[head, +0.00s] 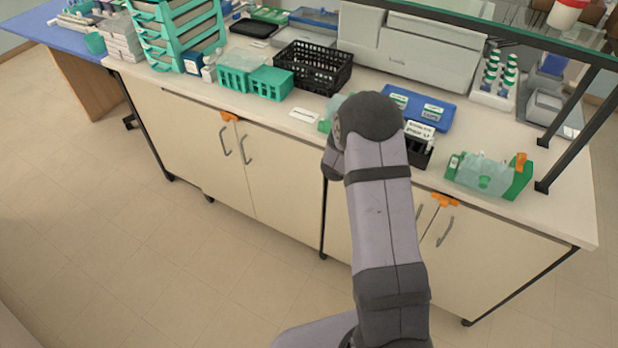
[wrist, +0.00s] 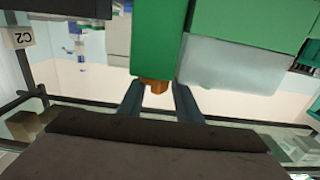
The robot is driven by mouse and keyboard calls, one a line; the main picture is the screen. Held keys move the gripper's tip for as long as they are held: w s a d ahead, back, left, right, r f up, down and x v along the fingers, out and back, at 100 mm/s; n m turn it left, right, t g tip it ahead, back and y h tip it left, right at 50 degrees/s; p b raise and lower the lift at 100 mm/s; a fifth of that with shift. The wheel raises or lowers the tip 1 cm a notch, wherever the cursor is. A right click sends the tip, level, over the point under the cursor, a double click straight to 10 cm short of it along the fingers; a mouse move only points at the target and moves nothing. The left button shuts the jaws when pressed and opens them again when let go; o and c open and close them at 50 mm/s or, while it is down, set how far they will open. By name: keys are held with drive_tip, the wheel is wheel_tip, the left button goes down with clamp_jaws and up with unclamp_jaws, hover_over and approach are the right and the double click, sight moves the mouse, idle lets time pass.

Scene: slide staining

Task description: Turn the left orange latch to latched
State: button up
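In the wrist view, an orange latch (wrist: 155,86) sticks out from the end of a green block (wrist: 158,40). A translucent cover (wrist: 232,67) is beside the block. My gripper (wrist: 157,92) is open, with its two dark fingers on either side of the orange latch. I cannot tell if they touch it. In the head view my arm hides the gripper and most of a green holder (head: 325,126) with a translucent part. Any latch on that holder is hidden there. A similar green holder (head: 522,180) with an upright orange latch (head: 521,160) stands to the right.
Orange pieces also sit at the cabinet door tops, left (head: 229,116) and right (head: 445,199). A black basket (head: 313,67), teal racks (head: 270,84) and a blue tray (head: 440,118) crowd the bench around my arm. A glass shelf (head: 470,20) overhangs the back right.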

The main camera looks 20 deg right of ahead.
drive_tip(key=s+a+n+y+p, duration=0.35)
drive_tip(key=a+y, duration=0.45)
drive_tip(key=a, duration=0.6)
drive_tip(key=s+a+f+n+g+y, duration=0.1)
drive_tip(key=s+a+n+g+y, duration=0.1)
drive_tip(key=s+a, duration=0.3)
drive_tip(key=s+a+f+n+g+y+p, duration=0.1)
drive_tip(key=s+a+n+g+y, duration=0.1)
drive_tip(key=s, duration=0.6)
drive_tip(key=shift+s+a+f+g+y, duration=0.25)
drive_tip(key=shift+s+a+g+y, duration=0.2)
drive_tip(key=shift+a+g, duration=1)
drive_tip(key=shift+w, duration=0.1)
